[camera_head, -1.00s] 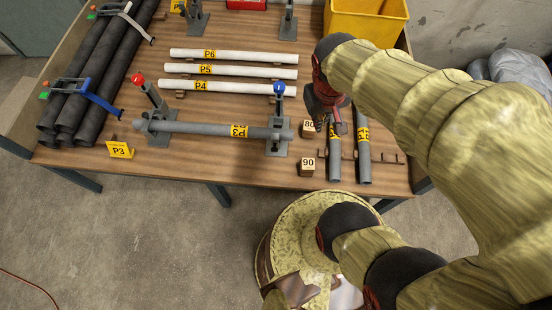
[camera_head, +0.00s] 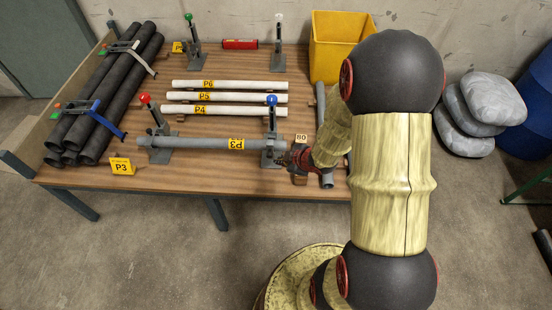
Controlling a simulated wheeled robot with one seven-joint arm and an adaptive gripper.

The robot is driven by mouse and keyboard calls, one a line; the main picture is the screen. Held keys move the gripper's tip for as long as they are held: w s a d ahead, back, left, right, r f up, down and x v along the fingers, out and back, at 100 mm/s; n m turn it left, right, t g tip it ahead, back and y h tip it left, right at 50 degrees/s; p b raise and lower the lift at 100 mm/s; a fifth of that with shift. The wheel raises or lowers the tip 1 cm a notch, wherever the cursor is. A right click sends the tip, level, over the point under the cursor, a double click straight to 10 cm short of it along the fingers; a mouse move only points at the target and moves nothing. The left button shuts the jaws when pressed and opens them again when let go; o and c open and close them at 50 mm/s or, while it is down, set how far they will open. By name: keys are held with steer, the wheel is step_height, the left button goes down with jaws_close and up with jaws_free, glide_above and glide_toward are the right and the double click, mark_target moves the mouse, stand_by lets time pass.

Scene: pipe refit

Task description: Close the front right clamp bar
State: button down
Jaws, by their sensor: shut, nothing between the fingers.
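The front right clamp (camera_head: 268,157) has a blue knob (camera_head: 271,100) at the top of its bar, which stands up from the base, raised off the pipe. The grey pipe with the P3 label (camera_head: 205,144) lies across this clamp and the front left clamp (camera_head: 156,152), whose red-knobbed bar also stands raised, tilted. My gripper (camera_head: 284,158) is shut and empty, low at the right side of the front right clamp, close to the pipe's right end. Whether it touches the clamp cannot be told. My arm comes in from the right.
White pipes (camera_head: 230,97) lie behind the front clamps. Block 80 (camera_head: 301,138) is just behind my gripper. A grey pipe (camera_head: 327,181) lies to the right, partly hidden by my arm. Black pipes (camera_head: 120,95) lie at left; a yellow bin (camera_head: 335,45) stands at the back right.

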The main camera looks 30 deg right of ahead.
mark_target(269, 152)
steer(key=b+x, duration=0.1)
steer(key=x, duration=0.2)
steer(key=w+d+b+x, duration=0.1)
steer(key=b+x, duration=0.1)
steer(key=x, duration=0.2)
steer(key=r+b+x, duration=0.1)
steer(key=x, duration=0.2)
steer(key=shift+w+d+f, duration=0.2)
steer(key=shift+w+d, duration=0.15)
steer(key=shift+w, duration=0.2)
steer(key=shift+w+d+r+b, duration=0.15)
steer(key=shift+w+d+b, duration=0.15)
steer(key=shift+w, duration=0.1)
steer(key=shift+w+r+p, duration=0.15)
steer(key=shift+r+p, duration=0.15)
steer(key=shift+p, duration=1)
steer(key=shift+d+g+p, duration=0.1)
steer(key=shift+g+p, duration=0.2)
steer(key=shift+p, duration=0.35)
